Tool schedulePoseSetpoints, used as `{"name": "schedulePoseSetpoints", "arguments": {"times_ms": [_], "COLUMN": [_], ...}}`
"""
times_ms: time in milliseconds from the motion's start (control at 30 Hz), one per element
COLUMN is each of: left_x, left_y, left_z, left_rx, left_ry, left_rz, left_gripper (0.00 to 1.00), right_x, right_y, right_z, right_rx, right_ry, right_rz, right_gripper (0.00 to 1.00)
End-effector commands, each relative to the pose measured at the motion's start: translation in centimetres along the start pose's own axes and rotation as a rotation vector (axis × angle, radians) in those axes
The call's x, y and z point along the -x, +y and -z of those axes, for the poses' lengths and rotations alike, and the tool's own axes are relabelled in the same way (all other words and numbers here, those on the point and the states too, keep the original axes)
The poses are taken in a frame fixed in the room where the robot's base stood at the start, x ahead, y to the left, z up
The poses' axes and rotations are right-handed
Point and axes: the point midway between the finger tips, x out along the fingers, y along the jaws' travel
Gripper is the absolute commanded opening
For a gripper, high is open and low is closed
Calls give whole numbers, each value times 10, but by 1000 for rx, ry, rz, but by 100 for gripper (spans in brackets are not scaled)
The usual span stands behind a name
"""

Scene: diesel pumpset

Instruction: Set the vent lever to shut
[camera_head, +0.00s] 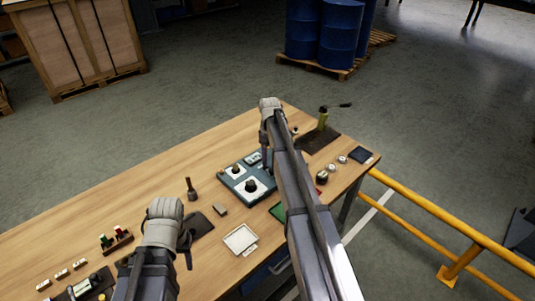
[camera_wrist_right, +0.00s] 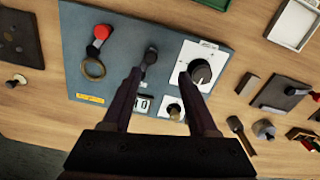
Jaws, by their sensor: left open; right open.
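A blue-grey control panel (camera_head: 246,178) lies on the wooden table; it fills the middle of the right wrist view (camera_wrist_right: 110,35). A small black-headed lever (camera_wrist_right: 150,57) stands on it, beside a black dial (camera_wrist_right: 200,70) on a white plate. No readable label marks it as the vent lever. My right gripper (camera_wrist_right: 158,78) is open above the panel, its fingers on either side of the lever; contact cannot be told. In the head view my right arm hides part of the panel. My left gripper (camera_head: 186,243) is open and empty above the table's near side.
A yellow-green post (camera_head: 323,117) with a black handle stands at the far right on a dark plate. A white tray (camera_head: 240,239) lies near the front. A yellow rail (camera_head: 425,204) runs beside the table.

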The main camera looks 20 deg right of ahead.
Motion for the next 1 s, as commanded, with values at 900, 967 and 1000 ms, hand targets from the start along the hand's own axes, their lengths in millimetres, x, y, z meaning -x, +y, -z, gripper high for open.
{"name": "schedulePoseSetpoints", "arguments": {"times_ms": [900, 967, 1000], "left_x": [-60, -66, -70], "left_y": [6, 6, 7], "left_z": [3, 4, 4], "left_rx": [2, 2, 2], "left_ry": [0, 0, 0], "left_rz": [0, 0, 0], "left_gripper": [50, 50, 50], "right_x": [-60, -66, -70], "right_y": [15, 15, 15], "right_z": [-2, -1, -1], "right_rx": [8, 8, 8], "right_ry": [4, 4, 4], "right_rz": [1, 1, 1], "right_gripper": [59, 59, 59]}}
